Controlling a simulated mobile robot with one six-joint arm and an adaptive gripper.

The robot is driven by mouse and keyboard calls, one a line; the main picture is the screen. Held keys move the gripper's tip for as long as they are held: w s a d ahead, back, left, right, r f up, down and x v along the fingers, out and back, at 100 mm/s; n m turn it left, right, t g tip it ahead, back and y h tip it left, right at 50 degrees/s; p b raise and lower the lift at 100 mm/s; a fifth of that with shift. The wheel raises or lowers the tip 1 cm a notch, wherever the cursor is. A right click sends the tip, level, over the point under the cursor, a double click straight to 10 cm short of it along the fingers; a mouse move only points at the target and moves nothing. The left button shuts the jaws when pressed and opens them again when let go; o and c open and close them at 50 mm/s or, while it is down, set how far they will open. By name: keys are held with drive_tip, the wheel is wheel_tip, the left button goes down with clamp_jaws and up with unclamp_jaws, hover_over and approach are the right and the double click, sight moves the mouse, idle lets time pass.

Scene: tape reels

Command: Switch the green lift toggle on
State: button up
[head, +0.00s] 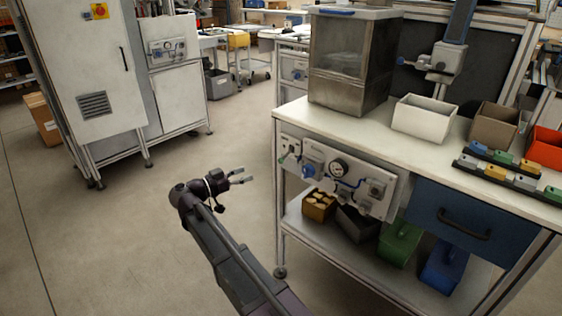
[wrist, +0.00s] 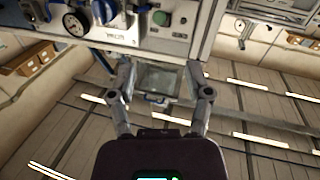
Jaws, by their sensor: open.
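The green lift toggle (head: 284,157) is small, on a light panel at the left end of the workbench's front. In the wrist view a green round control (wrist: 161,18) sits at the top, beyond my fingers and right of a blue knob; it looks like the same toggle. Its on or off position is too small to tell. My gripper (head: 246,176) is open and empty, left of the panel and apart from it, with its fingers pointing toward the bench. In the wrist view my gripper (wrist: 160,72) shows two spread fingers with nothing between them.
A pressure gauge (head: 339,168) and blue valve (head: 308,171) sit beside the toggle. The workbench top (head: 375,134) overhangs the panel; bins stand on the lower shelf (head: 336,248). The floor (head: 110,230) left of my arm is clear. A white cabinet (head: 85,60) stands behind.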

sight(280, 160)
drive_tip(key=x, duration=1.3)
drive_tip(key=shift+w+d, duration=0.25)
drive_tip(key=c, duration=0.9)
clamp_jaws()
drive_tip(key=shift+a, duration=0.1)
